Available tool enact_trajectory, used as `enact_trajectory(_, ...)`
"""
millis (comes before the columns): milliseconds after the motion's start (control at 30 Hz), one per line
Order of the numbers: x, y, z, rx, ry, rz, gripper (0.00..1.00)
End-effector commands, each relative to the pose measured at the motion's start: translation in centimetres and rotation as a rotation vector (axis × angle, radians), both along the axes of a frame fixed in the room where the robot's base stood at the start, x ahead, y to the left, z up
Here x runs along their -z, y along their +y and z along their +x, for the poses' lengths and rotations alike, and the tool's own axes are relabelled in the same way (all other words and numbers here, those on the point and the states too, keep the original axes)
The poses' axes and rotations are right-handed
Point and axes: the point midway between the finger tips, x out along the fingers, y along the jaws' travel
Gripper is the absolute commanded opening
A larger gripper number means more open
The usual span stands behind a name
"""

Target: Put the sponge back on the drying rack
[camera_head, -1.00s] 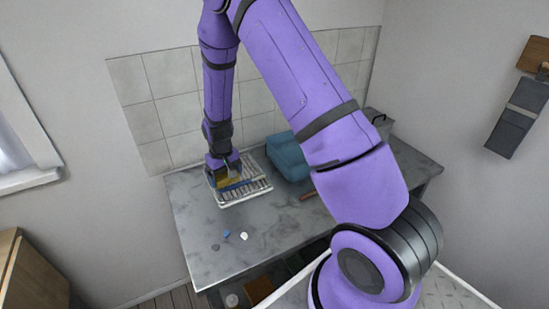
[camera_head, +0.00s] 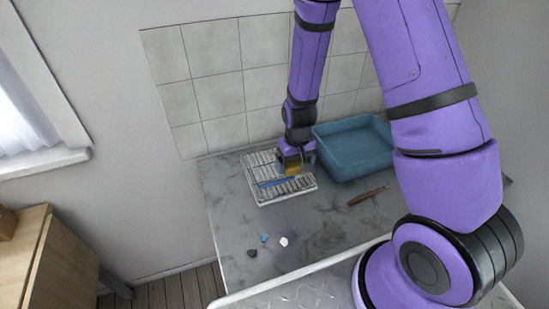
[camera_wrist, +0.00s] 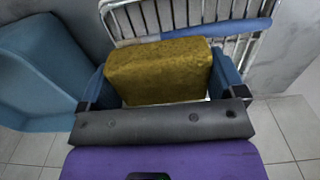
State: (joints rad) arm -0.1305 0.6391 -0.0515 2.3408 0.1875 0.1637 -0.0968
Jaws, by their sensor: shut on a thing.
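The yellow sponge (camera_wrist: 158,70) is between the blue fingers of my gripper (camera_wrist: 160,85) in the wrist view, and the gripper is shut on it. In the head view my gripper (camera_head: 292,172) points down over the right part of the drying rack, with a bit of the sponge (camera_head: 292,168) showing. The drying rack (camera_head: 262,166) is a pale wire rack on the counter; its wires also show beyond the sponge in the wrist view (camera_wrist: 150,18). A blue bar-like thing (camera_head: 270,183) lies across the rack. I cannot tell whether the sponge touches the wires.
A teal basin (camera_head: 355,150) stands close to the right of the rack. A brown-handled tool (camera_head: 368,196) lies in front of it. Small blue, white (camera_head: 284,241) and dark pieces lie near the counter's front. The tiled wall is close behind. The counter (camera_head: 235,230) is mostly bare in front.

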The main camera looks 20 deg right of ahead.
Motion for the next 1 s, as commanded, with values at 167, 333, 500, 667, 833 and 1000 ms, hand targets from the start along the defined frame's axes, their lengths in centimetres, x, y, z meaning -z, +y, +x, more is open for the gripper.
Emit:
enact_trajectory(167,0.4,1.6,4.0,-0.002,-0.001,0.000,0.59)
enact_trajectory(333,0.7,2.7,7.0,-0.001,-0.001,0.000,0.59)
enact_trajectory(500,0.9,3.1,8.3,0.001,0.000,0.000,0.59)
enact_trajectory(667,0.9,3.5,9.2,0.000,0.000,0.000,0.59)
enact_trajectory(833,3.4,3.4,9.1,0.001,0.005,0.000,0.59)
enact_trajectory(1000,4.5,3.4,9.2,0.002,0.001,0.000,0.59)
